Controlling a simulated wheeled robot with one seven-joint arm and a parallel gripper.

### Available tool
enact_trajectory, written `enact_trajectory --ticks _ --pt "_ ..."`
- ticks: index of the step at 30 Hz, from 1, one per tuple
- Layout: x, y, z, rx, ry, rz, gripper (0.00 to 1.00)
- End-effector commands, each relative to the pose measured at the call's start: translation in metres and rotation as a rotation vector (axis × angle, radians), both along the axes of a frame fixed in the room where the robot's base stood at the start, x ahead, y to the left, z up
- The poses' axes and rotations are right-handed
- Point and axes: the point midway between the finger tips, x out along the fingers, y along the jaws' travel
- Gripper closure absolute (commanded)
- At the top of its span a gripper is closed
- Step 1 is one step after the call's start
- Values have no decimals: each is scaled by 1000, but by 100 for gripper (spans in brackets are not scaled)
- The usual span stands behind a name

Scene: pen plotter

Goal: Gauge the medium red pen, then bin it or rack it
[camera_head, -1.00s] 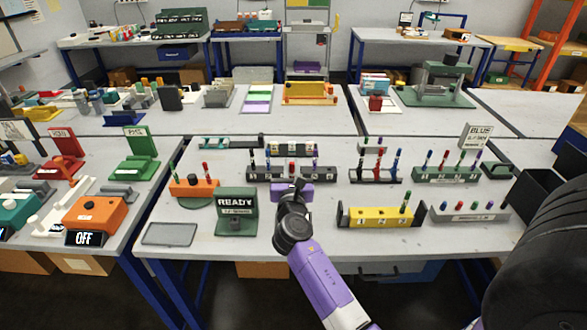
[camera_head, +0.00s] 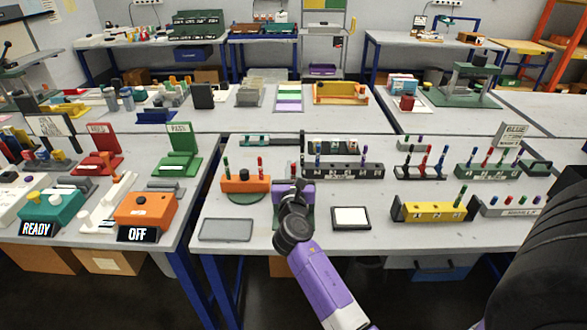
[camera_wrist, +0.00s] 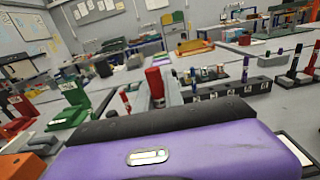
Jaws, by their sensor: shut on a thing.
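My gripper (camera_head: 293,187) is above the near middle of the right bench, shut on a red pen. The pen's thick red top (camera_wrist: 154,82) stands upright beyond the purple gripper body in the wrist view. Its lower part is hidden. In the head view my gripper covers most of a green stand (camera_head: 311,214). To the left, an orange block (camera_head: 246,184) on a green round base holds a green pen (camera_head: 226,168) and another red pen (camera_head: 260,165).
A dark numbered rack (camera_head: 345,171) stands behind to the right. A yellow rack (camera_head: 433,212) and a white-topped pad (camera_head: 350,217) are at right. A grey tray (camera_head: 226,230) lies left. The left bench has red (camera_head: 104,140) and green (camera_head: 182,139) upright signs.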

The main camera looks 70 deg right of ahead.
Motion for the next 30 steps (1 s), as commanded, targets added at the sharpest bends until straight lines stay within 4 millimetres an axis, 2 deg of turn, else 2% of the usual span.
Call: enact_trajectory --ticks 6,21,30 --pt "0 0 2 0 0 0 100" --pt "0 0 -42 0 1 0 100" --pt "0 0 -51 0 -1 0 100"
